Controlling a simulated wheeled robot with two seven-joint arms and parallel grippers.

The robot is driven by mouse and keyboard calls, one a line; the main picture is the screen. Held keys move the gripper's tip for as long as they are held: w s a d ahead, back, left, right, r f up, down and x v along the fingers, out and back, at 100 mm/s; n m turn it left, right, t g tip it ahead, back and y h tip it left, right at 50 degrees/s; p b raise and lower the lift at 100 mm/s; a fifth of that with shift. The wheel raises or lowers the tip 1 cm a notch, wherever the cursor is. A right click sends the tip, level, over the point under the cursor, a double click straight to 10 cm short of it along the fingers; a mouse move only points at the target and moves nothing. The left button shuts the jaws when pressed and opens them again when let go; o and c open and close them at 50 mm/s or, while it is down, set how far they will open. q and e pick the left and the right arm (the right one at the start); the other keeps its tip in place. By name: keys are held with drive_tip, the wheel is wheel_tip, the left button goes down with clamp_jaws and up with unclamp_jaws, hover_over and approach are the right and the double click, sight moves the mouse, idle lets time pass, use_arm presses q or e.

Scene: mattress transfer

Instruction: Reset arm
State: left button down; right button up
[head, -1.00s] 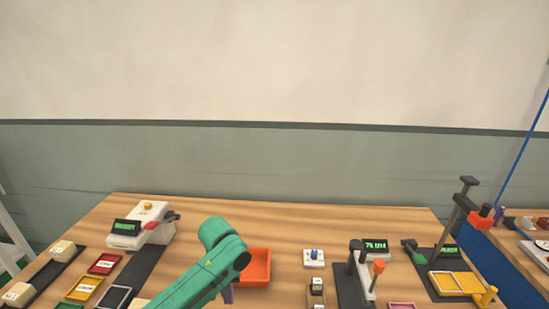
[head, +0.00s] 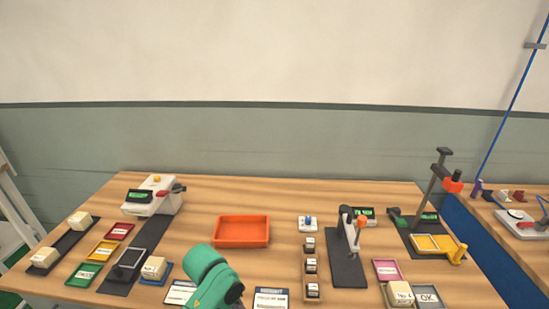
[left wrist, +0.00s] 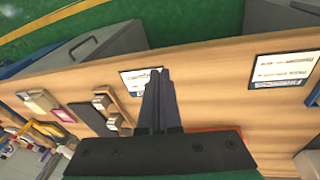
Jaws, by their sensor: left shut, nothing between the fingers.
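My green left arm (head: 208,275) enters the head view at the bottom centre, in front of the orange tray (head: 242,231). Its gripper is hidden there. In the left wrist view my left gripper (left wrist: 160,72) has its two dark fingers together, with nothing held. The fingertips overlap the edge of a white printed card (left wrist: 135,80) in the picture; I cannot tell their height above the table. My right arm and gripper are in neither view.
The wooden table (head: 190,222) holds a white machine (head: 153,196) at left, a black stand (head: 347,270) and a tall press (head: 441,190) at right. Small blocks (head: 311,266) stand near the arm. The orange tray is empty. Another printed card (head: 270,299) lies in front.

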use_arm(q)
drive_tip(key=s+a+f+t+y, duration=0.1)
drive_tip(key=s+a+t+y, duration=0.1)
drive_tip(key=s+a, duration=1.15)
wheel_tip(320, 180, down, 24)
drive_tip(key=s+r+g+b, duration=0.1)
drive_tip(key=s, duration=0.1)
drive_tip(key=s+a+f+g+b, duration=0.1)
drive_tip(key=s+a+f, duration=0.2)
drive_tip(key=s+f, duration=1.3)
drive_tip(key=shift+s+a, duration=0.15)
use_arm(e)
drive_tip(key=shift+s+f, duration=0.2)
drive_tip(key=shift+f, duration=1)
use_arm(q)
drive_tip(key=shift+f, duration=0.1)
